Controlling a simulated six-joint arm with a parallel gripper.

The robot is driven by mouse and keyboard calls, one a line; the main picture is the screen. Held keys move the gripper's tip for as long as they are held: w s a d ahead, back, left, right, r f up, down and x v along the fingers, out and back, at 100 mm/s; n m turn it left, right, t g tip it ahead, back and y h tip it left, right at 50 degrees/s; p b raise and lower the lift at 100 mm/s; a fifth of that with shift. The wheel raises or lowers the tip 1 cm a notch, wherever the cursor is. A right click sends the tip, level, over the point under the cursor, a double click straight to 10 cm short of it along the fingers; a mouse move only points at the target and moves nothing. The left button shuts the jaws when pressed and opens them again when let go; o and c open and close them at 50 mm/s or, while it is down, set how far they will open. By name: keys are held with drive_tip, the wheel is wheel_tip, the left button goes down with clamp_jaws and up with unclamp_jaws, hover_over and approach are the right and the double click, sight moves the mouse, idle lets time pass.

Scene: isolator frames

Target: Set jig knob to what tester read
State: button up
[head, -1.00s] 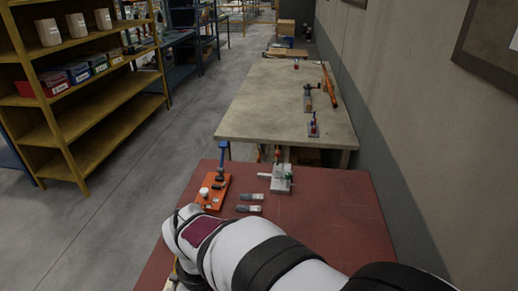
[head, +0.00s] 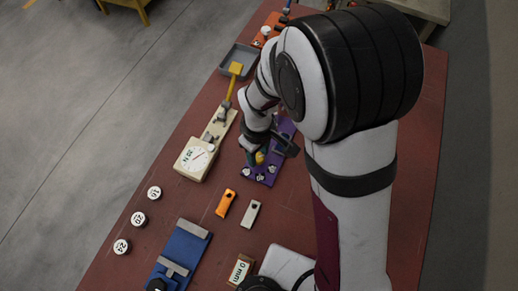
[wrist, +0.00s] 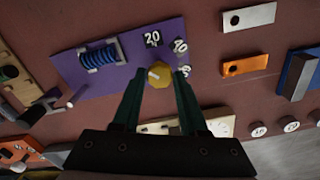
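The purple jig (head: 283,130) lies on the red bench in the head view, partly hidden by my arm. In the wrist view the purple jig (wrist: 68,70) carries a blue coil spring (wrist: 99,57) and a yellow knob (wrist: 160,73) with a pale mark. White number labels sit around the knob; one reads 20, the others are unclear. My gripper (wrist: 160,78) has its two dark green fingers on either side of the knob, with slight gaps seeming to show. The beige tester (head: 195,158) has a round dial with a needle; its reading is too small to tell.
White round weights (head: 139,219) stand left of an orange tag (head: 226,203) and a silver tag (head: 251,213). A blue fixture (head: 183,251) is at the front. A grey tray (head: 238,61) lies beyond the tester. The bench's left edge runs close to the weights.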

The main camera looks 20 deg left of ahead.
clamp_jaws()
drive_tip(key=shift+m, duration=0.3)
drive_tip(key=m, duration=0.4)
drive_tip(key=shift+m, duration=2)
drive_tip(key=o, duration=0.6)
unclamp_jaws()
drive_tip(key=shift+c, duration=0.2)
